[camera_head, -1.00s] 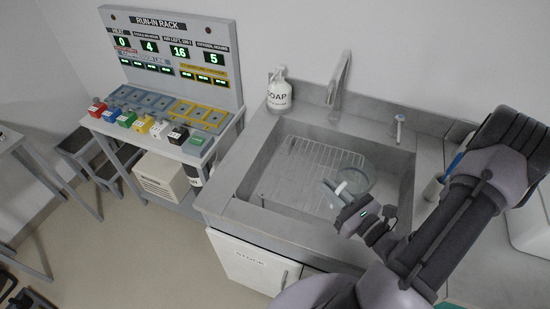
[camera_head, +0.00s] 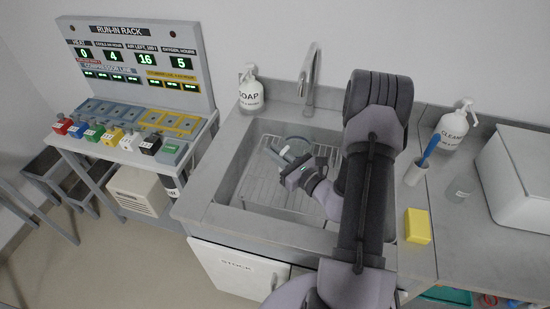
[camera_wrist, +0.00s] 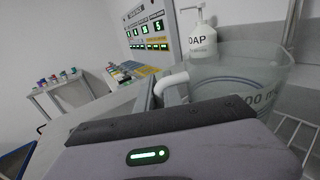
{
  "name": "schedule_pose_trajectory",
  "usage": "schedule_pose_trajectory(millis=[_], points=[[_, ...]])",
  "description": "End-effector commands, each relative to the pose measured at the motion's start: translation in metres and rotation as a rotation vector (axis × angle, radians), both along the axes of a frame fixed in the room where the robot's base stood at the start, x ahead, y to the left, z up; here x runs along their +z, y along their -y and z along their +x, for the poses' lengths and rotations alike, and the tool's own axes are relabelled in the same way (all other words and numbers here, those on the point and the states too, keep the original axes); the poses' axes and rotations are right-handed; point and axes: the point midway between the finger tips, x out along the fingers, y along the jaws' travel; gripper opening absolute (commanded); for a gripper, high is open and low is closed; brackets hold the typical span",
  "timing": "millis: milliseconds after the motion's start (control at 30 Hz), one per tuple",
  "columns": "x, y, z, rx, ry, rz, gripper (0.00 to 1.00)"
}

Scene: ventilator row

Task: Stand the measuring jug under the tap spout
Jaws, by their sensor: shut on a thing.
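The clear measuring jug (camera_wrist: 240,80) with blue markings fills the right of the wrist view, its white handle (camera_wrist: 170,84) at my gripper. In the head view the jug (camera_head: 297,144) is over the sink, partly hidden by my gripper (camera_head: 283,158), which is shut on it. The jug looks roughly upright; I cannot tell whether it touches the wire rack. The tap spout (camera_head: 309,72) rises at the back of the sink, behind the jug. The sink (camera_head: 228,180) has a wire rack (camera_head: 262,190) inside.
A soap bottle (camera_head: 251,90) stands at the sink's back left corner. A cleaner bottle (camera_head: 452,128), a brush cup (camera_head: 416,173), a yellow sponge (camera_head: 418,226) and a white box (camera_head: 520,170) are on the right counter. The run-in rack (camera_head: 140,60) is at the left.

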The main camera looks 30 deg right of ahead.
Motion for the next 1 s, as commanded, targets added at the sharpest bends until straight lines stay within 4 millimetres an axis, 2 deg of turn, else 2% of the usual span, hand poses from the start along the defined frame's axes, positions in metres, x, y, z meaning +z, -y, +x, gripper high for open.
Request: schedule_pose_trajectory(millis=[33,67,367,400,500,867,1000], points=[[-0.015,0.0,0.0,0.0,-0.001,0.001,0.0],[-0.017,0.0,0.0,0.0,0.0,0.0,0.0],[-0.017,0.0,0.0,-0.001,0.001,-0.001,0.0],[-0.018,0.0,0.0,0.0,0.0,-0.001,0.13],[-0.016,0.0,-0.001,0.0,0.0,-0.001,0.32],[-0.011,0.0,-0.001,0.0,0.0,-0.001,0.33],[-0.013,0.005,-0.023,-0.004,-0.002,0.001,0.33]])
